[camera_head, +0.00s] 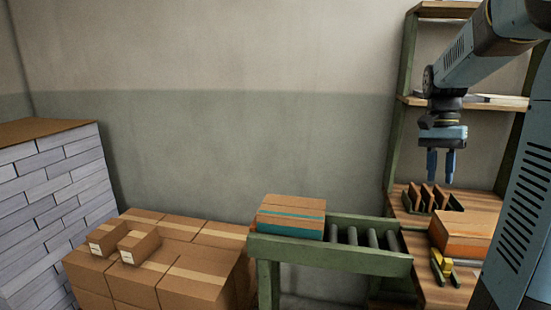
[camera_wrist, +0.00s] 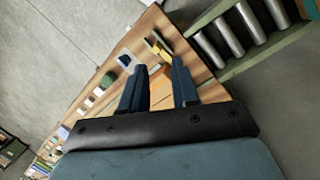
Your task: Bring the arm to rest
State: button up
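My gripper (camera_head: 440,165) hangs from my blue arm at the right of the head view, fingers pointing down. It is above the wooden workbench (camera_head: 484,206) and clear of it. In the wrist view my gripper (camera_wrist: 160,88) shows two blue fingers spread apart with a gap between them. Nothing is held between them. The bench top and small items on it show beyond the fingers.
A roller conveyor (camera_head: 330,255) carries a teal-banded carton (camera_head: 290,215). An orange-brown box (camera_head: 465,235), a rack of brown pieces (camera_head: 430,198) and a yellow item (camera_head: 445,266) are on the bench. Stacked cartons (camera_head: 190,275) stand left. Shelves (camera_head: 470,102) rise behind my gripper.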

jog(key=s+a+n+t, duration=0.8)
jog(key=s+a+n, duration=0.1)
jog(key=s+a, duration=0.6)
jog(key=shift+s+a+f, duration=0.15)
jog(key=shift+s+f, duration=0.2)
jog(key=shift+s, duration=0.4)
